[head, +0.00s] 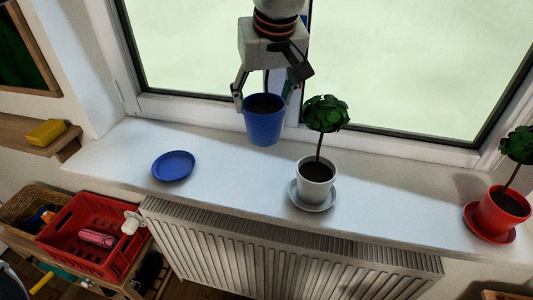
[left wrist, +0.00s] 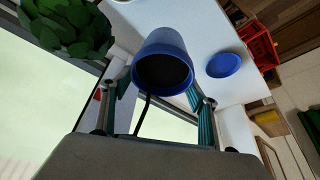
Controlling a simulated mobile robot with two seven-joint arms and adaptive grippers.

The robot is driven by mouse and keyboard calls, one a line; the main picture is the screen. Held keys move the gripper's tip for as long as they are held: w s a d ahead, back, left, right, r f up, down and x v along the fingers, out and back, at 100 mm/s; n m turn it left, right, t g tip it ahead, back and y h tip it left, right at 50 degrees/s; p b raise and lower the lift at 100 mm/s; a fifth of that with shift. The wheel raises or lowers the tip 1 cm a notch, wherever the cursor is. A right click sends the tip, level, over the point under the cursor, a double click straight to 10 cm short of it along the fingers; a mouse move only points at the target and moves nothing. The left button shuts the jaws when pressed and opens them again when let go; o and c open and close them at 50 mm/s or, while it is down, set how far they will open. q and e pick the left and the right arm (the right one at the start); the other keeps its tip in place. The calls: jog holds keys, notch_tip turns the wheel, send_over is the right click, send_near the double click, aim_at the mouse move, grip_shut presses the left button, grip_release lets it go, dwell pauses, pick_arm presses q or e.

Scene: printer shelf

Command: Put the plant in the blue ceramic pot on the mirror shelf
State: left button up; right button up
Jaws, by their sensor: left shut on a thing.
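My left gripper (head: 264,100) is shut on the blue pot (head: 264,127), a finger on each side near its rim. The pot is roughly upright in front of the window, apparently raised over the sill. Dark soil and a thin stem rising toward my palm show in the left wrist view, where the pot (left wrist: 164,50) is between the fingers (left wrist: 158,92); its foliage is hidden. The empty blue saucer (head: 173,166) lies on the sill. A wooden shelf (head: 14,136) at the far left, under a wood-framed dark panel (head: 22,50), looks like the mirror shelf. My right gripper is out of view.
A leafy plant in a white pot (head: 316,181) stands close right of the blue pot. A red pot (head: 499,214) is at the far right. A yellow block (head: 46,132) occupies the shelf's right end. A red crate (head: 88,240) is below the sill. The sill's left part is mostly clear.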

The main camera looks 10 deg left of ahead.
pick_arm(q)
notch_tip(320, 180, down, 14)
jog(key=shift+r+b, duration=0.25)
jog(key=shift+b, duration=0.2)
jog(key=shift+f, duration=0.1)
jog(key=o, duration=1.9)
jog(key=shift+c, duration=0.2)
